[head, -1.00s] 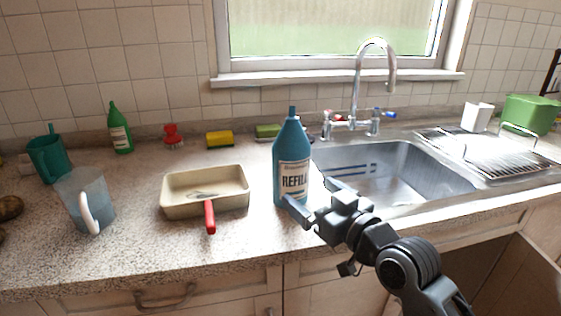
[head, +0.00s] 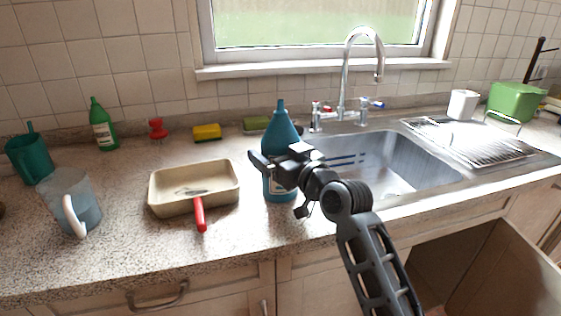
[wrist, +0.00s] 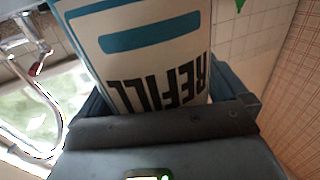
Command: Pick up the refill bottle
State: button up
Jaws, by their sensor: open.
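The refill bottle (head: 280,131) is blue with a narrow neck and stands upright on the counter, left of the sink. My gripper (head: 270,158) is open and at the bottle's front, partly hiding its middle and label. In the wrist view the bottle's label (wrist: 150,60), reading REFILL upside down, fills the space just past my gripper (wrist: 160,105). The fingers show at both sides of the bottle. Whether they touch it cannot be told.
A beige pan (head: 193,187) with a red handle lies left of the bottle. The sink (head: 375,170) and tap (head: 345,75) are to the right. A green bottle (head: 103,128), a yellow sponge (head: 207,132) and a clear jug (head: 72,200) stand further left.

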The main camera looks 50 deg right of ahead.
aim_at(278, 131)
jog(key=c, duration=0.9)
jog(key=shift+r, duration=0.15)
jog(key=shift+c, duration=0.2)
jog(key=r, duration=0.4)
jog(key=shift+d+r, duration=0.2)
jog(key=shift+d, duration=0.1)
jog(key=s+d+r, duration=0.3)
jog(key=d+r, duration=0.3)
jog(key=d, duration=0.5)
jog(key=w+a+f+n+y+b, duration=0.1)
jog(key=w+a+n+y+b, duration=0.2)
jog(key=a, duration=0.8)
jog(key=w+a+f+n+g+y+b, duration=0.1)
jog(key=w+a+n+y+b, duration=0.2)
jog(key=w+a+y, duration=0.3)
jog(key=w+a+f+n+y+b, duration=0.1)
jog(key=w+a+n+y+b, duration=0.2)
jog(key=w+a, duration=0.4)
jog(key=a+y, duration=0.1)
jog(key=a, duration=0.8)
jog(key=shift+g+y, duration=0.3)
jog(key=shift+g, duration=0.1)
